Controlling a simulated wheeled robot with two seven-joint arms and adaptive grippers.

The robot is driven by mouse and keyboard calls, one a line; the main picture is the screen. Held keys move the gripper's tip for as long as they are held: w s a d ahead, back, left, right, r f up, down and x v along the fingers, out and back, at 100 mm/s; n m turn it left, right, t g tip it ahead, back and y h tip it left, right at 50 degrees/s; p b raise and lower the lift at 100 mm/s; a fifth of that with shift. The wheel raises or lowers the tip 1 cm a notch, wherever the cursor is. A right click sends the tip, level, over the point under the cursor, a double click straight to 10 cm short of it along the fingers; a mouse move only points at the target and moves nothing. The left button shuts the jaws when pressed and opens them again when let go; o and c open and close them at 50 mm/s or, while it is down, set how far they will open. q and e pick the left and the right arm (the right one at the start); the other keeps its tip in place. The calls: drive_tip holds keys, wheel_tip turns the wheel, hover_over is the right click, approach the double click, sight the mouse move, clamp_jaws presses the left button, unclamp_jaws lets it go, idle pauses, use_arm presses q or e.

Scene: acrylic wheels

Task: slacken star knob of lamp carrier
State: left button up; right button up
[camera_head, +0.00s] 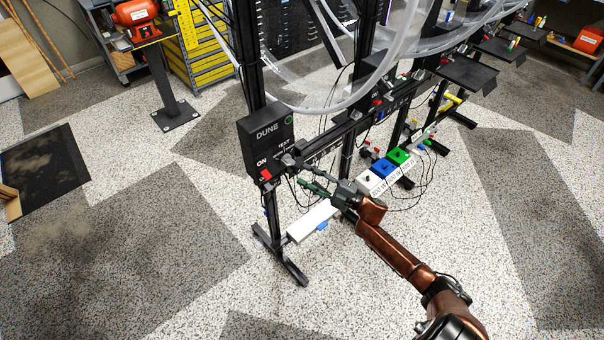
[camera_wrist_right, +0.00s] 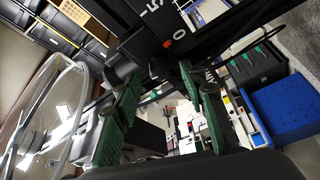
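My right gripper (camera_head: 304,178) reaches in on the copper-coloured arm from the lower right. Its green fingertips are just below and right of a black bracket (camera_head: 288,161) on the dark rail, by the DUNE box. In the right wrist view the two green fingers of the gripper (camera_wrist_right: 160,78) are well apart, with nothing clearly held between them. I cannot clearly make out the star knob or lamp carrier among these dark parts. My left gripper is out of view.
The black DUNE box (camera_head: 267,138) with a red switch stands left of the gripper. A large clear wheel (camera_head: 345,106) hangs above the rail. White, blue and green boxes (camera_head: 383,168) and loose cables lie to the right. The floor in front is clear.

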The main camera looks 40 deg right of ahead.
drive_tip(key=v, duration=0.9)
drive_tip(key=shift+s, duration=0.2)
drive_tip(key=shift+d, duration=0.1)
